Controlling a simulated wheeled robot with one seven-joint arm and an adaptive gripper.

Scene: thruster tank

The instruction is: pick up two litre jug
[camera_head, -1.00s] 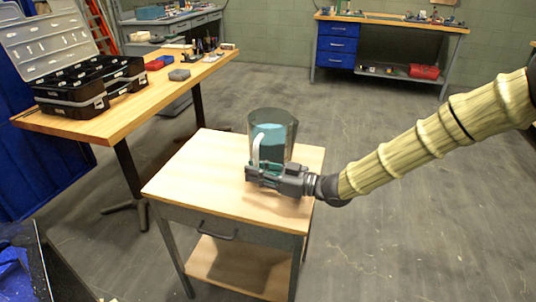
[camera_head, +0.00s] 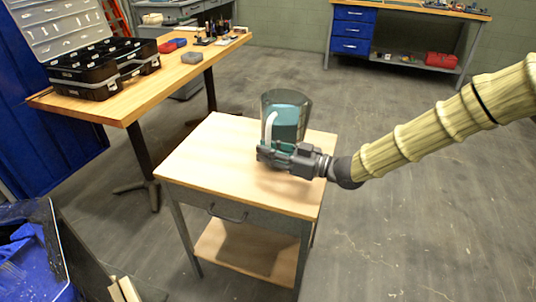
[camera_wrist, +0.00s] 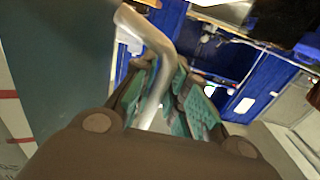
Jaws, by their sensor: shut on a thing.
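The two litre jug (camera_head: 291,105) is a clear, dark-tinted vessel with teal inside and a pale handle (camera_head: 268,130) on its left. It is upright over the right rear of the small wooden-topped table (camera_head: 205,165); I cannot tell whether its base touches the top. My gripper (camera_head: 265,154) is in front of the jug's lower part, shut on the handle. In the wrist view the pale handle (camera_wrist: 150,37) runs down between my teal-padded fingers (camera_wrist: 172,104), and the jug's dark teal wall (camera_wrist: 62,70) fills the left. The jug's lower front is hidden by the gripper.
A wooden workbench (camera_head: 130,105) with an open black toolbox (camera_head: 95,80) stands at the left. A bench with blue drawers (camera_head: 352,30) is at the back. A blue bin (camera_head: 30,260) is at the lower left. The floor to the right is clear.

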